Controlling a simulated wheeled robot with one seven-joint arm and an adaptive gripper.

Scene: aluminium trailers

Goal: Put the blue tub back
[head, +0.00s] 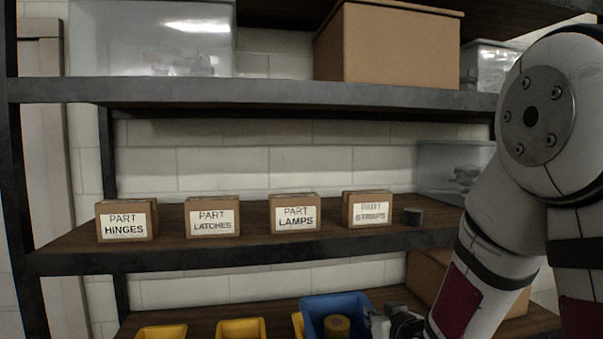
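The blue tub (312,316) is at the bottom of the head view, cut off by the lower edge. A round yellow-brown object (337,326) shows inside it. Its rim stands higher in the picture than the yellow tubs beside it, and it partly covers one of them. I cannot tell whether it rests on the lower shelf or is held above it. My gripper (392,323) is at the tub's right side, close to or touching its wall. The fingertips are not clear, so its grip on the tub cannot be made out.
Yellow tubs (240,328) stand in a row on the lower shelf (195,322). Labelled boxes for hinges (126,220), latches (212,217), lamps (295,213) and another part (368,209) stand on the middle shelf. A cardboard box (428,275) is behind my arm.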

